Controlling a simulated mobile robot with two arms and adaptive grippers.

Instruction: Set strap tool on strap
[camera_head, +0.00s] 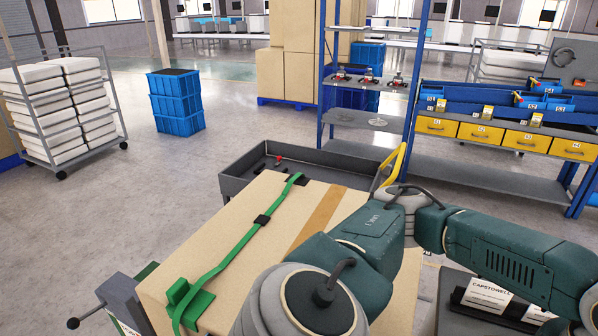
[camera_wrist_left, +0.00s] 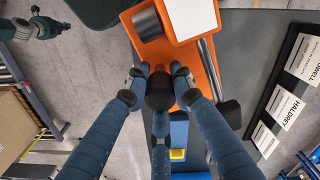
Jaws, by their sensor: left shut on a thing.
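In the head view a green strap (camera_head: 232,256) runs lengthwise over the top of a cardboard box (camera_head: 345,200). Black pieces sit on the strap at its far end and middle, and a green block (camera_head: 190,302) sits at its near end. In the left wrist view my left gripper (camera_wrist_left: 162,88) is shut on the black knob of an orange tool (camera_wrist_left: 205,55), apparently the strap tool. The tool has a white panel and metal cylinders. The head view does not show the left gripper or this tool. My right gripper is not clearly in view.
My teal arm crosses the box's right side in the head view. A dark tray cart (camera_head: 232,187) stands behind the box. A grey surface (camera_head: 456,318) with a name-card holder (camera_head: 486,298) lies at lower right. Blue crates (camera_head: 176,103) stand far left. Open floor lies left of the box.

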